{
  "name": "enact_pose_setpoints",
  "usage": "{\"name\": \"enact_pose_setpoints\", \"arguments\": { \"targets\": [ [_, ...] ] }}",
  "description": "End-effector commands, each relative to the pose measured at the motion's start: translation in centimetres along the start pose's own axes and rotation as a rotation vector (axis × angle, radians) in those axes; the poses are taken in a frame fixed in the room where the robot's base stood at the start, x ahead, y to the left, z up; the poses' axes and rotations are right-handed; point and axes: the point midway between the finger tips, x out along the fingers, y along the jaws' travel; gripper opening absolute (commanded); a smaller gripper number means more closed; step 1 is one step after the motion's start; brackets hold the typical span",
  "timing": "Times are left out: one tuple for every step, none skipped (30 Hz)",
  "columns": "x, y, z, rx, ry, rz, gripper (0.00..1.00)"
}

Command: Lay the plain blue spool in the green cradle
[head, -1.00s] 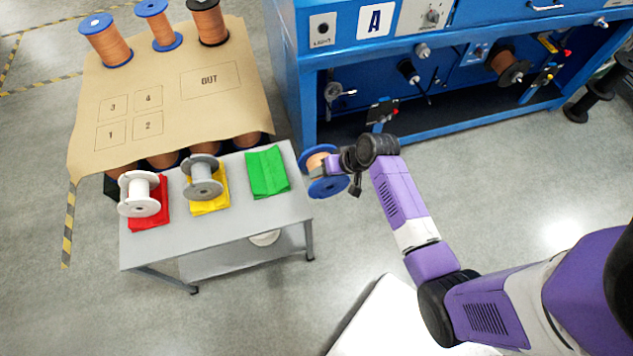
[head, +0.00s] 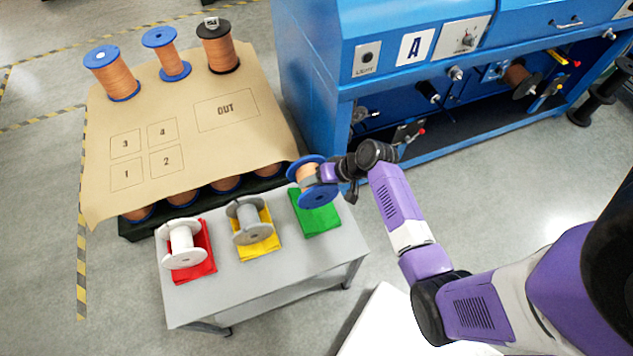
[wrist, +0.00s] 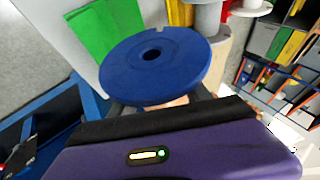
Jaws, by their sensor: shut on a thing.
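My gripper (head: 329,172) is shut on a blue-flanged spool wound with copper-coloured wire (head: 302,171). In the wrist view, the spool's round blue flange (wrist: 150,75) faces the camera, with a centre hole and a small notch-like mark on its far rim. The green cradle (head: 318,222) is at the right end of the grey cart. In the head view the spool overlaps the cradle's far part; the gap between them is hard to judge. In the wrist view the green cradle (wrist: 105,28) lies beyond the flange, to the upper left, and looks empty where visible.
On the grey cart (head: 265,292), a white spool (head: 183,245) sits on a red cradle and a grey spool (head: 251,225) on a yellow one. Two blue spools (head: 116,77) and a black one (head: 219,50) stand on the brown-topped table. A blue machine (head: 335,65) stands behind.

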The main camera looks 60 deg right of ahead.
Motion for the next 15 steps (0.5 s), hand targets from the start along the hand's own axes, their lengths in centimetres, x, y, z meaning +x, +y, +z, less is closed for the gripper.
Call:
{"name": "enact_pose_setpoints", "arguments": {
  "targets": [
    [0.1,-0.1,-0.2,-0.001,0.006,-0.003,0.00],
    [0.1,0.0,-0.2,-0.001,0.006,-0.003,0.00],
    [0.3,0.1,-0.1,-0.001,0.006,-0.003,0.00],
    [0.4,0.1,-0.1,-0.001,0.006,-0.003,0.00],
    [0.5,0.2,-0.1,-0.001,0.006,-0.003,0.00],
    [0.7,0.3,0.0,-0.002,0.006,-0.003,0.00],
    [0.8,0.4,0.1,-0.002,0.006,-0.003,0.00],
    [1.0,0.5,0.1,-0.002,0.006,-0.003,0.00],
    [1.2,0.6,0.2,-0.002,0.006,-0.003,0.00],
    [1.4,0.7,0.3,-0.002,0.007,-0.003,0.00],
    [1.5,0.8,0.3,-0.002,0.007,-0.003,0.00],
    [1.8,1.0,0.5,-0.002,0.007,-0.003,0.00],
    [2.0,1.1,0.5,-0.002,0.007,-0.003,0.00],
    [2.1,1.2,0.6,-0.002,0.007,-0.003,0.00],
    [2.4,1.3,0.7,-0.002,0.007,-0.003,0.00]
  ]
}}
